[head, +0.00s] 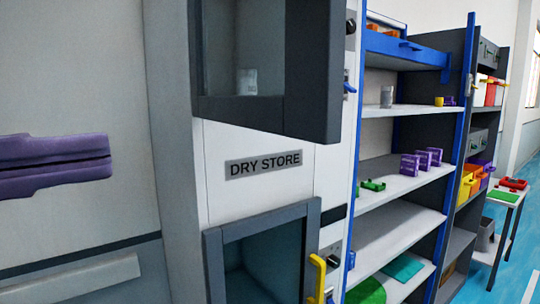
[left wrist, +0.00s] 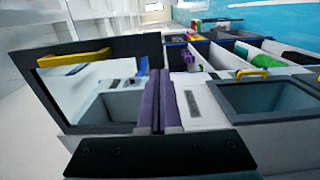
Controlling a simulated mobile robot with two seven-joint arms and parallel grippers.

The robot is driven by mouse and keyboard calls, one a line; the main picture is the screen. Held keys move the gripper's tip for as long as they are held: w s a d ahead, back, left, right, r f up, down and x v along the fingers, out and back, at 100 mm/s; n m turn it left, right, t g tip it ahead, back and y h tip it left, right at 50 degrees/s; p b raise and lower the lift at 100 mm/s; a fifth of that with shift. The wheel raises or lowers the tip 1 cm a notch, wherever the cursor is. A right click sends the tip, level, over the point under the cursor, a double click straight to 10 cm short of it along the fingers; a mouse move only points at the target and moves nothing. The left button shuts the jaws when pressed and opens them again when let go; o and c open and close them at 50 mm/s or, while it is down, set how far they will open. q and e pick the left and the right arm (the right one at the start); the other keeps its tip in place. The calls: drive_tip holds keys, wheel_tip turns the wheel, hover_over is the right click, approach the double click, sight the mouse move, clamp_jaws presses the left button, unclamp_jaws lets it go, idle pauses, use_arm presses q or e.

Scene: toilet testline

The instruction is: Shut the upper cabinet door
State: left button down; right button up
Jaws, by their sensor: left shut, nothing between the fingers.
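The upper cabinet door (head: 314,75) is a dark grey frame with a glass pane. It stands partly open, its right edge swung out from the white cabinet above the DRY STORE label (head: 263,165); its top is cut off. In the left wrist view, which is turned sideways, the door (left wrist: 145,50) stands out at the left with a yellow handle (left wrist: 75,58). My left gripper (head: 108,157) is shut and empty, left of the cabinet and lower than the door. Its purple fingers (left wrist: 155,100) also show in the wrist view, apart from the door as far as I can tell.
The lower cabinet door (head: 310,235) appears closed, with a yellow handle (head: 317,275). A clear jar (head: 248,80) shows through the upper glass. To the right stand blue-framed shelves (head: 400,185) with purple boxes (head: 422,160), and a small table (head: 505,198) farther back.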

use_arm(q)
drive_tip(key=p, duration=0.7)
approach(296, 134)
drive_tip(key=x, duration=0.5)
drive_tip(key=shift+w+d+r, duration=0.15)
drive_tip(key=shift+d+r, duration=0.05)
drive_tip(key=shift+r, duration=0.05)
drive_tip(key=shift+w+d+f, duration=0.15)
drive_tip(key=shift+w+d, duration=0.2)
drive_tip(key=shift+d, duration=0.1)
drive_tip(key=shift+d+f, duration=0.1)
